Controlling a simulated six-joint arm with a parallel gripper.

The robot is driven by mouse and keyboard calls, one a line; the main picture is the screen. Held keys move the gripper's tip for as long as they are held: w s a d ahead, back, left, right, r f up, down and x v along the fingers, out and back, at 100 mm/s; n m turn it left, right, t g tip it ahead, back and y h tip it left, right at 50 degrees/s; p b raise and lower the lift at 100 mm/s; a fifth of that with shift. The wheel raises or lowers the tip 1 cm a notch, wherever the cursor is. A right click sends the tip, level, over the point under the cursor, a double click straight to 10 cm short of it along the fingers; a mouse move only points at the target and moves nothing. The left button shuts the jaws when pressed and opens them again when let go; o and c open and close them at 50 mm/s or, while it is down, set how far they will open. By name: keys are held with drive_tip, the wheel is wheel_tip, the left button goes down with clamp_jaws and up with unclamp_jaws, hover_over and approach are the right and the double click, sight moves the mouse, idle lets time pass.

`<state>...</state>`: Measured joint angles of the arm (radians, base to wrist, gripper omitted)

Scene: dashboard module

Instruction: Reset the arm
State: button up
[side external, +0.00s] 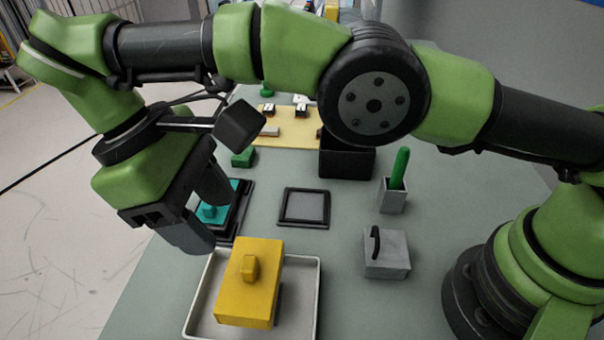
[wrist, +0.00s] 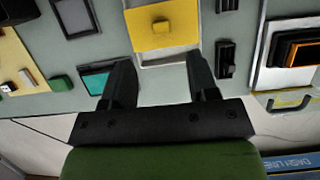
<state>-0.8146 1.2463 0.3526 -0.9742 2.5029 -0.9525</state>
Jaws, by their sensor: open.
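My gripper (side external: 204,212) is above the left edge of the table, past the white tray. Its two dark fingers are spread apart with nothing between them. In the wrist view the gripper (wrist: 160,75) is open, and the yellow block (wrist: 163,27) lies beyond the fingertips. My arm reaches across the top of the side external view from its base at the right. The yellow block (side external: 248,285) with a small raised knob sits in the white tray (side external: 317,290), apart from the fingers.
A teal piece (side external: 210,213) in a dark frame lies close behind my gripper. A dark framed panel (side external: 305,207), a grey block with a black handle (side external: 387,255), a grey holder (side external: 392,199) with a green stick and a black bin (side external: 347,162) stand on the table.

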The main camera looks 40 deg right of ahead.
drive_tip(key=d+r+m+t+y, duration=0.4)
drive_tip(key=d+r+m, duration=0.1)
drive_tip(key=d+r, duration=1.1)
drive_tip(key=s+d+f+m+t+y, duration=0.1)
drive_tip(key=s+d+f+m+t, duration=0.1)
drive_tip(key=s+d+m+t, duration=0.4)
drive_tip(key=shift+s+d+f+m, duration=0.15)
drive_tip(key=shift+s+d+m, duration=0.85)
drive_tip(key=shift+s+d, duration=1.6)
drive_tip(key=shift+s+a, duration=0.6)
drive_tip(key=shift+a, duration=0.05)
